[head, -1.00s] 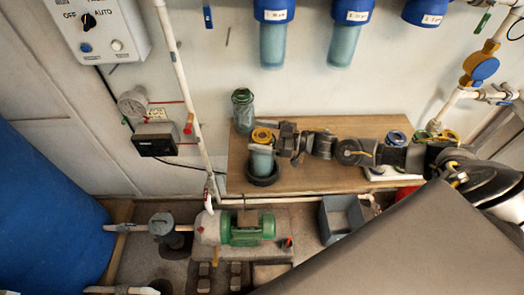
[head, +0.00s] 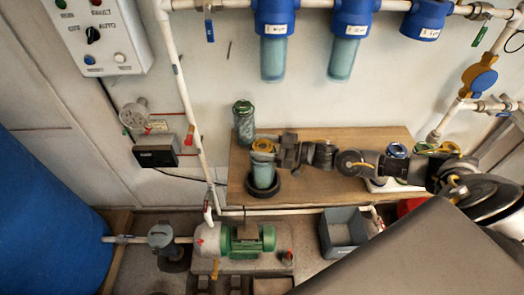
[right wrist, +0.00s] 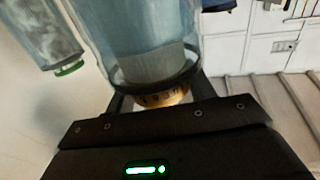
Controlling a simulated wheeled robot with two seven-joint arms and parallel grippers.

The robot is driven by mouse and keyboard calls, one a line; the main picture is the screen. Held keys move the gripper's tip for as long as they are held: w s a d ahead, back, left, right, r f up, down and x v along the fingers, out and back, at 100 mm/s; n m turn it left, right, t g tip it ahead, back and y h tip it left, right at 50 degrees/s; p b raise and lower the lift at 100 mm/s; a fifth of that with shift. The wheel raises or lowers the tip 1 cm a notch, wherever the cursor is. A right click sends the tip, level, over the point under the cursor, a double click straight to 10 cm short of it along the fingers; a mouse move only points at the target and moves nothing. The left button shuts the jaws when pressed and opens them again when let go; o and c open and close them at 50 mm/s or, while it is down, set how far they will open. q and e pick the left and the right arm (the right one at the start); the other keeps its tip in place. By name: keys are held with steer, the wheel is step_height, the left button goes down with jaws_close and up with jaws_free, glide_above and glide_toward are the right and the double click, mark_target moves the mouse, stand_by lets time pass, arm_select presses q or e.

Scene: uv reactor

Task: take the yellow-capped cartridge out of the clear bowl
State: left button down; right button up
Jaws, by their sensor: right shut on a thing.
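The yellow-capped cartridge (head: 263,146) is upright in the clear bowl (head: 264,175), which stands in a dark round holder on the wooden bench. My right gripper (head: 274,151) reaches in from the right and is shut on the cartridge at its yellow cap. In the right wrist view the yellow cap (right wrist: 164,98) is between the fingers, beside the dark rim of the bluish clear bowl (right wrist: 125,35). A pale cartridge body shows inside the bowl. I cannot tell whether the cartridge has risen within it. My left gripper is not in view.
A green-topped clear cylinder (head: 244,122) stands just behind and left of the bowl. Blue filter housings (head: 275,35) hang above on the wall. The wooden bench (head: 330,188) has bare room in front of my arm. A grey bin (head: 342,230) and green pump (head: 248,239) are below.

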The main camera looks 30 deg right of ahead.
step_height(320, 180, up, 18)
steer(key=b, duration=0.2)
steer(key=shift+f, duration=0.25)
stand_by(0.4)
